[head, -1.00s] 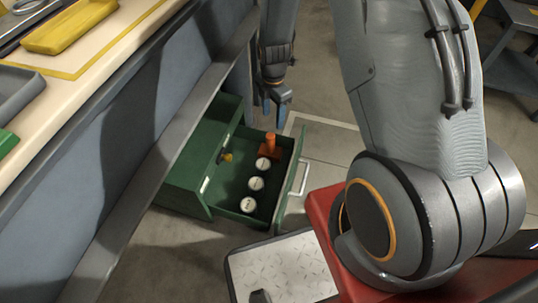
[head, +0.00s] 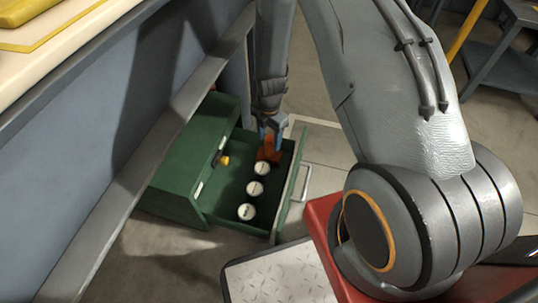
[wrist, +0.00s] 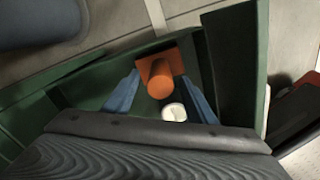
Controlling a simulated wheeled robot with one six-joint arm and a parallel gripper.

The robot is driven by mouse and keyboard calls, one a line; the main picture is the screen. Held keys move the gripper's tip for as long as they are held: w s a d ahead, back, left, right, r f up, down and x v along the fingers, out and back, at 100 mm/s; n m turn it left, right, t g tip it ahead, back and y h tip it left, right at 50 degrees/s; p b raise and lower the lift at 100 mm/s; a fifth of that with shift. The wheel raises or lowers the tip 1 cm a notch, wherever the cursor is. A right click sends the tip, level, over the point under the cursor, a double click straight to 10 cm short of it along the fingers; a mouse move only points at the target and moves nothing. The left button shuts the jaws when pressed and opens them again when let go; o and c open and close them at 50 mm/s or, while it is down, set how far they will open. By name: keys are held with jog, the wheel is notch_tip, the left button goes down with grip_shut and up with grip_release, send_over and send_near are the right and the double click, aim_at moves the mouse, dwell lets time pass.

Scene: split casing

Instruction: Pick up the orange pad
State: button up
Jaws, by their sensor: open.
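The orange pad (head: 268,151) sits at the far end of the open green drawer (head: 232,187). In the wrist view the pad (wrist: 157,68) shows as a flat square base with a round orange post (wrist: 160,86) rising toward the camera. My gripper (head: 272,128) is above and around the pad's post in the head view. In the wrist view its two blue fingers (wrist: 161,97) are spread, one on each side of the post, with a gap on both sides. The gripper partly hides the pad in the head view.
Several white round-topped items stand in a row in the drawer, such as a white cap (head: 246,211); one white cap (wrist: 174,112) is close to the fingers. A yellow knob (head: 222,159) is at the drawer's left. Drawer walls are close around.

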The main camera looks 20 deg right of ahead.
jog(key=shift+f, duration=0.15)
jog(key=shift+c, duration=0.2)
grip_shut()
notch_tip(320, 180, up, 10)
jog(key=p, duration=0.4)
